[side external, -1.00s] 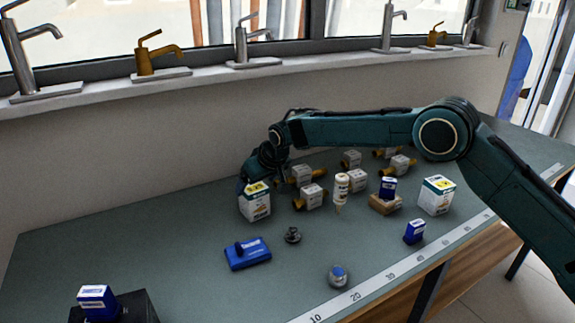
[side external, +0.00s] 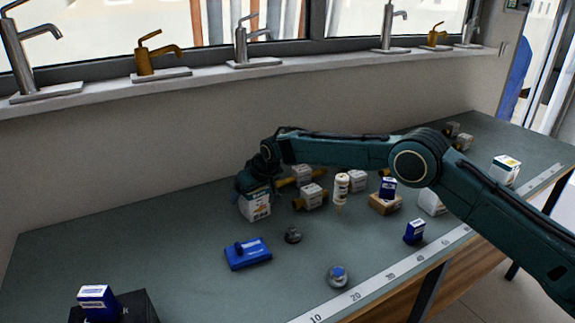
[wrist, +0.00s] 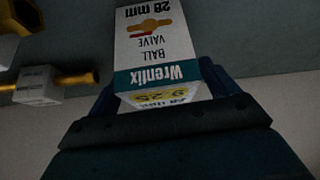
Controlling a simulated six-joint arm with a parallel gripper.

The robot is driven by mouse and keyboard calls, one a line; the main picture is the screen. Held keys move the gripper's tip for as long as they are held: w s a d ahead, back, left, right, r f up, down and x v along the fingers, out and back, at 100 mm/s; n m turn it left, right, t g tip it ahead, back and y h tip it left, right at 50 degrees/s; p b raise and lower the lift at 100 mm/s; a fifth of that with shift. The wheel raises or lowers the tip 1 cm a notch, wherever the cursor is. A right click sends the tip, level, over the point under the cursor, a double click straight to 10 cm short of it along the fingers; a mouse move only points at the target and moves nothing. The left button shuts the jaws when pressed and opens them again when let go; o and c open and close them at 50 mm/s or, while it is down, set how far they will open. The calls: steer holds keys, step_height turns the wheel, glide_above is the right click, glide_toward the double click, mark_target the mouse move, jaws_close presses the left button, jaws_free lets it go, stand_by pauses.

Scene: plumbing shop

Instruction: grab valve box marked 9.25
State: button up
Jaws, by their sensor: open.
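The white valve box (side external: 256,208) with a teal band stands upright on the bench at the left of the cluster. In the wrist view the box (wrist: 155,45) reads "Wrenfix ball valve 28 mm", and its yellow top label appears to read 9.25. My gripper (side external: 257,184) is over the top of this box and hides its label in the side view. In the wrist view the open gripper (wrist: 163,85) has one dark blue finger at each side of the box. Whether the fingers touch it cannot be told.
Brass valves with white blocks (side external: 311,196) lie just right of the box. A white bottle (side external: 341,188), a blue box on a wooden block (side external: 384,204) and another white box (side external: 504,170) stand farther right. A blue tool (side external: 248,253) lies in front.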

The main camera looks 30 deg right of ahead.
steer(key=shift+r, duration=0.1)
steer(key=c, duration=1.5)
steer(key=shift+o, duration=0.2)
steer(key=shift+r, duration=5)
